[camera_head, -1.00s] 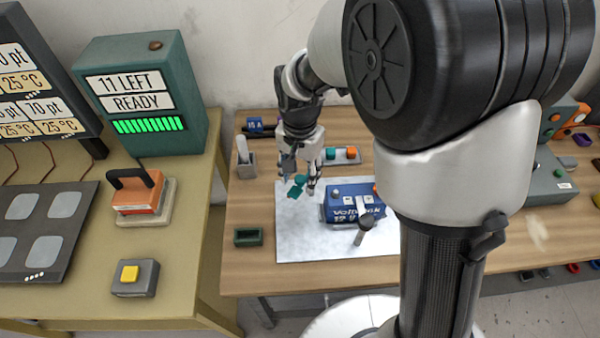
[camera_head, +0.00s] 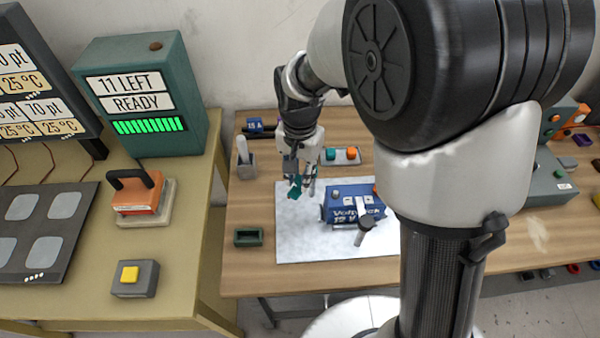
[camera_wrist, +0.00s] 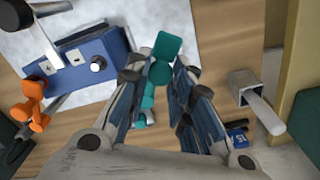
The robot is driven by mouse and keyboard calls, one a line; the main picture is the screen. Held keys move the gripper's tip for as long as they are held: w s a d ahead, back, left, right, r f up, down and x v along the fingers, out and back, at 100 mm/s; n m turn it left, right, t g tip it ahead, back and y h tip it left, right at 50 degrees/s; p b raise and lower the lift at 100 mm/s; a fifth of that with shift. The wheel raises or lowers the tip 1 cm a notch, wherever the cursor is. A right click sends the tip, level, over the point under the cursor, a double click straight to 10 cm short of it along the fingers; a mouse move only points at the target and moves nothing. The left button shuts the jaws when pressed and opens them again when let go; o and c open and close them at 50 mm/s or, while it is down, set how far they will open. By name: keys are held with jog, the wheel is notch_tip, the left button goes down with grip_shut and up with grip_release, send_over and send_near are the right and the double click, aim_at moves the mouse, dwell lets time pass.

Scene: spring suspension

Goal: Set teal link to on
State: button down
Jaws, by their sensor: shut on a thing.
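The teal link (camera_head: 295,187) is a small piece with a broad end. My gripper (camera_head: 300,180) is shut on it and holds it by the left edge of the white mat, left of the blue 12 V battery (camera_head: 340,207). In the wrist view the teal link (camera_wrist: 165,60) sticks out between the fingertips of my gripper (camera_wrist: 163,78), apart from the battery (camera_wrist: 80,62). The battery shows pale terminal pads and a round knob on top. The fingers hide part of the link.
A small tray (camera_head: 340,156) with teal and orange pieces stands behind the battery. A grey holder (camera_head: 246,165) and a dark green bin (camera_head: 248,237) stand left of the white mat (camera_head: 300,246). A dark-headed tool (camera_head: 366,226) is in front of the battery. The mat's front left is clear.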

jog(key=shift+d, duration=0.1)
jog(key=shift+d+n+p, duration=0.8)
jog(key=shift+d+n, duration=0.4)
jog(key=shift+n, duration=1.25)
jog(key=shift+d+n+p, duration=0.75)
jog(key=shift+d+n, duration=0.4)
jog(key=shift+n, duration=1.35)
jog(key=shift+d+n+p, duration=0.8)
jog(key=shift+d+n, duration=0.4)
jog(key=shift+n, duration=1.25)
jog(key=c, duration=1.4)
grip_release()
jog(key=shift+o, duration=0.2)
